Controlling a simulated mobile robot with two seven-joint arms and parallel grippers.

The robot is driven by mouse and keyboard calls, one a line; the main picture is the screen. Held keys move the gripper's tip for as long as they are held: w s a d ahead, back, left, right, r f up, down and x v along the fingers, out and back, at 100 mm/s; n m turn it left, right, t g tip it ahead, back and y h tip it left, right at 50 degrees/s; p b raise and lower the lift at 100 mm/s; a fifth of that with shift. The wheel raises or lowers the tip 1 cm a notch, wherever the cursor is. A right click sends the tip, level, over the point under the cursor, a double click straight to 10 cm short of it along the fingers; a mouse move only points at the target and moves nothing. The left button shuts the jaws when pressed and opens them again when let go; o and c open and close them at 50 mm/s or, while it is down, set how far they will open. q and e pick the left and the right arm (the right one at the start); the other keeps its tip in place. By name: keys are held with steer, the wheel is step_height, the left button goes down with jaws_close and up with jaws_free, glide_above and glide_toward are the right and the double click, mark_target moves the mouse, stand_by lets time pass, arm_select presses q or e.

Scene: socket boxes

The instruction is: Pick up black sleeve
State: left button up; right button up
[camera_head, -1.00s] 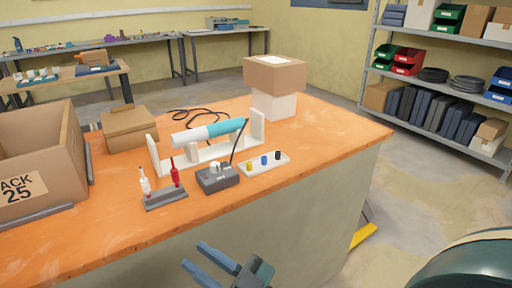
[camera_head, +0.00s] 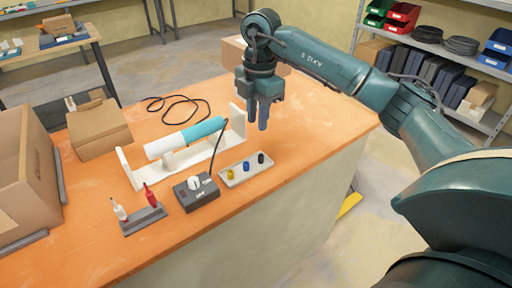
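The black sleeve (camera_head: 262,158) is a small dark upright piece at the right end of a pale tray (camera_head: 236,179) on the orange table. A blue sleeve (camera_head: 246,166) and a yellow sleeve (camera_head: 231,174) stand beside it in the same tray. My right gripper (camera_head: 258,122) points down above and behind the tray, with its fingertips apart from the black sleeve. Its two fingers show a gap with nothing seen between them. My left gripper is out of view.
A white stand (camera_head: 131,170) holding a white and teal cylinder (camera_head: 203,131) is left of my gripper. A grey switch box (camera_head: 197,193) with a cable and a bottle holder (camera_head: 143,220) stand in front. Cardboard boxes (camera_head: 98,130) are at the left.

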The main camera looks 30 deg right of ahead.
steer(key=d, duration=0.2)
glide_above(260, 162)
steer(key=shift+m+h, duration=0.3)
steer(key=shift+m, duration=0.1)
steer(key=f, duration=0.4)
steer(key=d+f, duration=0.1)
steer(key=f, duration=0.1)
steer(key=shift+w+f, duration=0.15)
steer(key=shift+w, duration=0.25)
steer(key=shift+s+a+f+p, duration=0.1)
steer(key=shift+f+p, duration=0.1)
steer(key=shift+f, duration=0.75)
steer(key=shift+a+f+p, duration=0.15)
steer(key=shift+f+p, duration=0.05)
steer(key=shift+f, duration=0.8)
steer(key=shift+s+a+f+p, duration=0.1)
steer(key=shift+f+p, duration=0.1)
steer(key=shift+f, duration=0.75)
steer(key=shift+c, duration=0.4)
steer(key=c, duration=0.4)
